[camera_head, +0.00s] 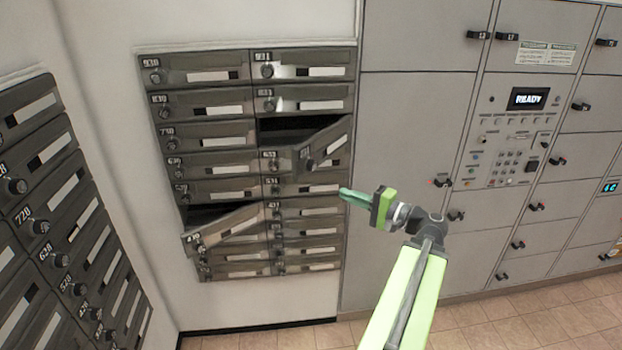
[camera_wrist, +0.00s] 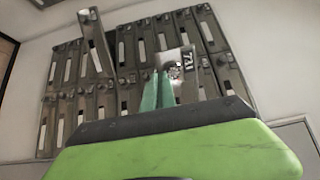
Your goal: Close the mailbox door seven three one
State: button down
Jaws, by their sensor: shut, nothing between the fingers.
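The mailbox door 731 (camera_head: 325,146) stands open in the right column of the mailbox block, third row from the top. It swings out to the right, and its dark opening (camera_head: 285,130) shows beside it. In the wrist view the door (camera_wrist: 186,62) is close past the fingertips, with its number on it. My gripper (camera_head: 347,194) is shut and empty, below and to the right of the door in the head view. Its green fingers (camera_wrist: 157,88) overlap the door's lower part in the wrist view; I cannot tell whether they touch it.
A second mailbox door (camera_head: 222,230) is open lower in the left column; it also juts out in the wrist view (camera_wrist: 95,42). Grey lockers with a keypad panel (camera_head: 510,140) stand on the right. Another mailbox block (camera_head: 60,200) is on the left wall. The tiled floor is clear.

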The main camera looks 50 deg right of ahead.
aim_at(299, 177)
jog(key=w, duration=0.4)
jog(key=w+a, duration=0.1)
jog(key=w, duration=0.4)
jog(key=w+a, duration=0.1)
jog(key=w, duration=0.4)
